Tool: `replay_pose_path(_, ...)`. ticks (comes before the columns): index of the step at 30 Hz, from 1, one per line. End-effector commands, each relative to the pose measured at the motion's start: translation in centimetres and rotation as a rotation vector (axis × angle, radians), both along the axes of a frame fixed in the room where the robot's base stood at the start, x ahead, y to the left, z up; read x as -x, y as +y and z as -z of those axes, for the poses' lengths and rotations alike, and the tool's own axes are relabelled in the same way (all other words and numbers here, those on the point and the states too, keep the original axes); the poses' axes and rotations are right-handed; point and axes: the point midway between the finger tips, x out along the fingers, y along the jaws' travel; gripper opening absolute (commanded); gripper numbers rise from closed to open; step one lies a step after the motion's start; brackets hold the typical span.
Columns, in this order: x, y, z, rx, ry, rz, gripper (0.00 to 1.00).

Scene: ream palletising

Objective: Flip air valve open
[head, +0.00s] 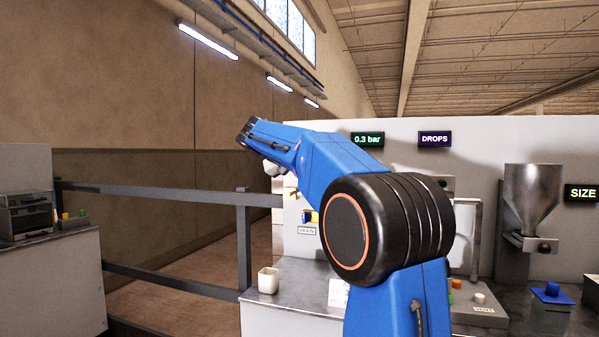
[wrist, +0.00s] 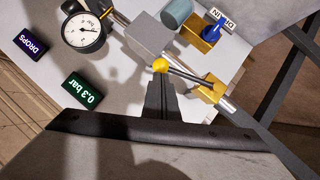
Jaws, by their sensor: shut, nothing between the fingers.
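The air valve has a dark lever (wrist: 190,75) with a yellow ball knob (wrist: 160,65) at its end, in the wrist view. The lever runs from a brass valve body (wrist: 211,92) on a metal pipe and lies at a slant to the pipe in the picture. My gripper (wrist: 161,84) is shut and empty. Its fingertips are right by the yellow knob; I cannot tell whether they touch. In the head view my arm hides the lever and the gripper's fingers.
A round gauge (wrist: 83,30) and a blue-handled drain valve (wrist: 212,30) are near the pipe. A display (head: 367,139) reads 0.3 bar. A white cup (head: 268,280) stands on the bench. A dark railing (head: 185,197) runs at left. A steel hopper (head: 532,195) is at right.

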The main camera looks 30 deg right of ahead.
Motion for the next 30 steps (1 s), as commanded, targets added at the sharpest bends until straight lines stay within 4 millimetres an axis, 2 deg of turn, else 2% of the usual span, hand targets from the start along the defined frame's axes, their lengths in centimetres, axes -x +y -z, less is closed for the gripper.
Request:
replay_pose_path(6,1.1,-0.9,1.5,-0.110,-0.141,0.002,0.00)
replay_pose_path(15,1.7,-1.3,3.2,-0.211,-0.270,0.001,0.00)
replay_pose_path(30,1.8,-1.5,4.0,-0.253,-0.321,0.002,0.00)
